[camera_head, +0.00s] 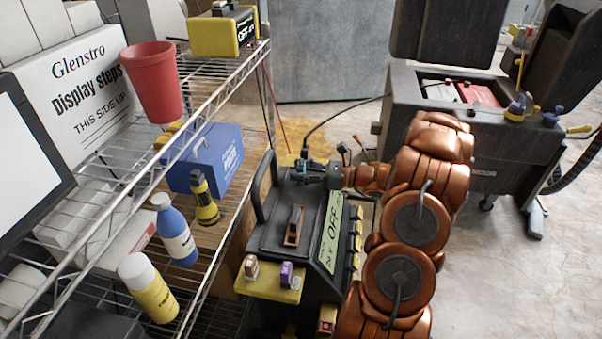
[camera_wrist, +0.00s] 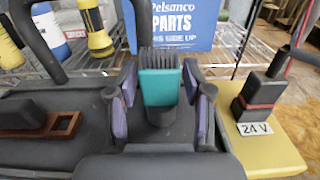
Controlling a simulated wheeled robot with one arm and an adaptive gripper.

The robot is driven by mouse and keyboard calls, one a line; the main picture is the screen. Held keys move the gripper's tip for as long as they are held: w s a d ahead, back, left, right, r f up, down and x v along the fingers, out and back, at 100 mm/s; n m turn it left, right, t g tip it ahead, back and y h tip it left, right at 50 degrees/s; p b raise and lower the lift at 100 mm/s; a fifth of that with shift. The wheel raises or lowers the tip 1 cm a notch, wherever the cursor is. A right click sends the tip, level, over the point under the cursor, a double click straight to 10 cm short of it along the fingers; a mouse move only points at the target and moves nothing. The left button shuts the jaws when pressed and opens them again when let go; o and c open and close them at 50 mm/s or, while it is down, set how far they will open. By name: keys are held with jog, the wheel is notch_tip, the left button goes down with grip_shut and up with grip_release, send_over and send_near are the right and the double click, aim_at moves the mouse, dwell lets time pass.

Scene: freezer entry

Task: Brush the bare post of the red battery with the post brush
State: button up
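The post brush (camera_wrist: 160,87) is a teal block with dark bristles at its far end and a dark part below. In the wrist view it sits between the purple-padded fingers of my gripper (camera_wrist: 160,82). The pads lie close along both its sides; whether they press on it is unclear. In the head view my gripper (camera_head: 318,170) is low over the far right of the black charger (camera_head: 270,232), where the brush is too small to make out. A red battery (camera_head: 478,94) shows in the open dark machine at the back right; its bare post is not clear.
A wire shelf (camera_head: 215,85) on the left holds a blue box (camera_head: 205,158), bottles and a red cup (camera_head: 152,82).

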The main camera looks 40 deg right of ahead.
aim_at(301, 161)
grip_shut()
jog(key=shift+r, duration=0.8)
notch_tip(301, 161, up, 2)
jog(key=shift+r+p, duration=0.15)
jog(key=shift+p, duration=0.3)
jog(key=s+a+r+p, duration=0.2)
jog(key=s, duration=0.5)
jog(key=s+a+r+p, duration=0.2)
jog(key=s+r+p, duration=0.1)
jog(key=s, duration=0.5)
jog(key=shift+s, duration=0.25)
jog(key=shift+a+r, duration=0.1)
